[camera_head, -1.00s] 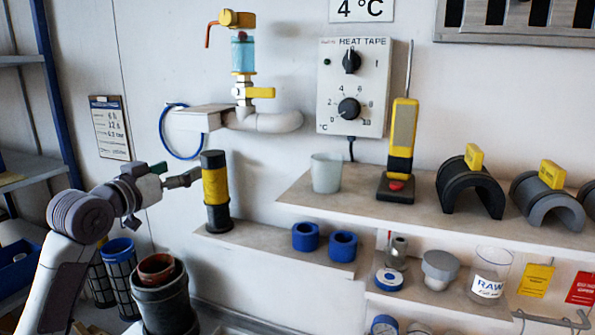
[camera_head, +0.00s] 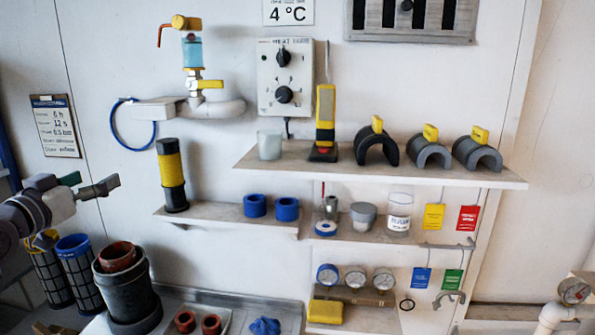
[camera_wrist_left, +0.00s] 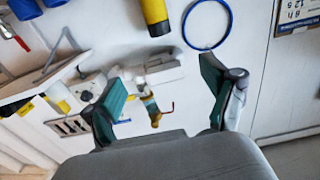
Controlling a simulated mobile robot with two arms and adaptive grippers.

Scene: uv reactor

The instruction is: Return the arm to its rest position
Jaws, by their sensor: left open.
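My left gripper (camera_head: 90,187) is at the left edge of the head view, held in the air in front of the wall. In the left wrist view its two green-padded fingers (camera_wrist_left: 160,92) are spread apart with nothing between them. A black and yellow cylinder (camera_head: 171,175) stands upright on the left end of the lower shelf (camera_head: 230,213), apart from the gripper and to its right. The cylinder's yellow part also shows at the top of the left wrist view (camera_wrist_left: 155,14). My right gripper is in neither view.
The upper shelf (camera_head: 290,172) holds a beaker and several black and grey half-rings.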

